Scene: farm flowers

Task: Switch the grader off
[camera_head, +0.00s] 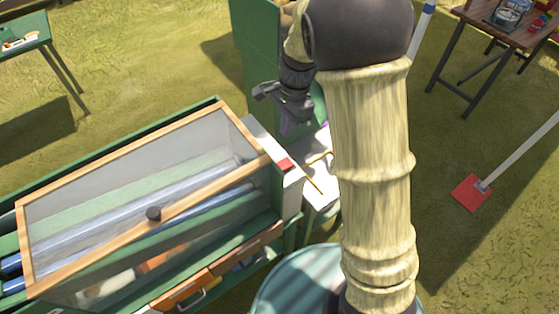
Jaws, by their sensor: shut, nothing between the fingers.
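The grader (170,190) is a long green machine at the left and centre, with a wood-framed clear lid over blue rollers. The lid is down and has a dark round knob. A small red switch or button (286,164) sits on the pale end panel of the grader, just right of the lid's corner. Its on or off position is too small to tell. My gripper (270,95) is shut and empty, above and slightly left of the red part in the picture and apart from it. My arm covers the area right of the end panel.
A tall green panel (254,45) stands behind my gripper. A white surface with thin yellow-brown sticks (313,178) lies beside the grader's end. A teal round container (290,285) is at the front. Tables stand at the far left and far right; a red-footed pole (472,192) is at the right.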

